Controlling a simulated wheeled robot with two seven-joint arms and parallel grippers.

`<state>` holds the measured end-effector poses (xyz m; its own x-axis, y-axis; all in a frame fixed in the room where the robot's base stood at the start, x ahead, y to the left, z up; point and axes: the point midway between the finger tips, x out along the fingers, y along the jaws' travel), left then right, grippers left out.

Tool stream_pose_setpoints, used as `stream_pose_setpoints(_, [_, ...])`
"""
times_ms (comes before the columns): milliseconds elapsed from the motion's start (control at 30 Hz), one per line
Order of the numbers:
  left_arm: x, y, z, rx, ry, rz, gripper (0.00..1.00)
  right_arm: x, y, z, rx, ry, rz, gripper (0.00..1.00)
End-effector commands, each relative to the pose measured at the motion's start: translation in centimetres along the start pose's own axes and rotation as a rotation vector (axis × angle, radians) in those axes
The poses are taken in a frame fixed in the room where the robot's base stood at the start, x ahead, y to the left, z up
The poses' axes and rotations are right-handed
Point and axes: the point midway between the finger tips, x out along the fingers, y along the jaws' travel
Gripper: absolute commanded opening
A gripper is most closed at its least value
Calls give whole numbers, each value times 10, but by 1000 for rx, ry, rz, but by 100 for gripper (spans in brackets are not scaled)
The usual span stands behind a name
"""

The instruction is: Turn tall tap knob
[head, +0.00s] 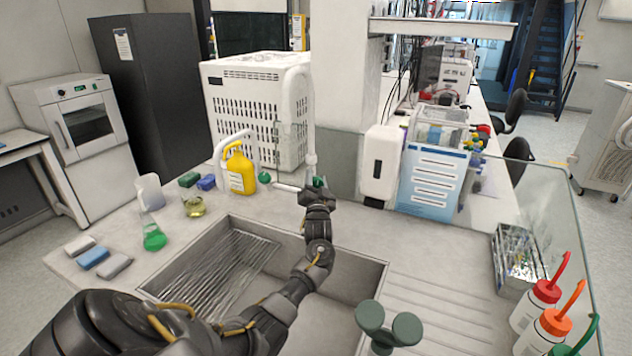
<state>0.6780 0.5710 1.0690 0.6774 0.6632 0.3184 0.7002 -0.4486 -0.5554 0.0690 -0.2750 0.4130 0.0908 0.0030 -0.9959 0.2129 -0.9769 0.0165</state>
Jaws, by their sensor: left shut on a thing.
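The tall tap (311,140) is white and stands upright behind the sink, in front of the white slotted box. Near its base a thin white arm reaches left and ends in a green tip (264,177). A small green knob (318,182) shows at the tap's base on the right. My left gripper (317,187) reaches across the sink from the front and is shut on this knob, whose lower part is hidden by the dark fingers. My right gripper is not in view.
The steel sink (170,287) lies below my left arm. A yellow bottle (240,170), a flask with green liquid (153,236) and a beaker (194,206) stand left. A dark green twin-headed fixture (388,325) stands in front. A wire basket (517,262) and wash bottles (540,305) are right.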

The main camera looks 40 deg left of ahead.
Motion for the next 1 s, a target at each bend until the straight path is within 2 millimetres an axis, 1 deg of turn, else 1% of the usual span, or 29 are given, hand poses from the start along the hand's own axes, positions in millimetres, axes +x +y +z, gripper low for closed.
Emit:
stream_pose_setpoints(167, [0, 1, 1, -5, 0, -2, 16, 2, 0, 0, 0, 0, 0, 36])
stream_pose_setpoints(267, [-1, 2, 2, -25, 0, -9, 16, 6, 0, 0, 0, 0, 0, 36])
stream_pose_setpoints(467, [-2, 3, 4, -116, -1, -47, 16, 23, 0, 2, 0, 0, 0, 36])
stream_pose_setpoints(800, [-2, 2, 4, -338, -1, -139, 16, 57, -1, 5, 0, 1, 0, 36])
stream_pose_setpoints(1000, [-2, 0, 3, -436, -1, -181, 16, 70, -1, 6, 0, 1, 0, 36])
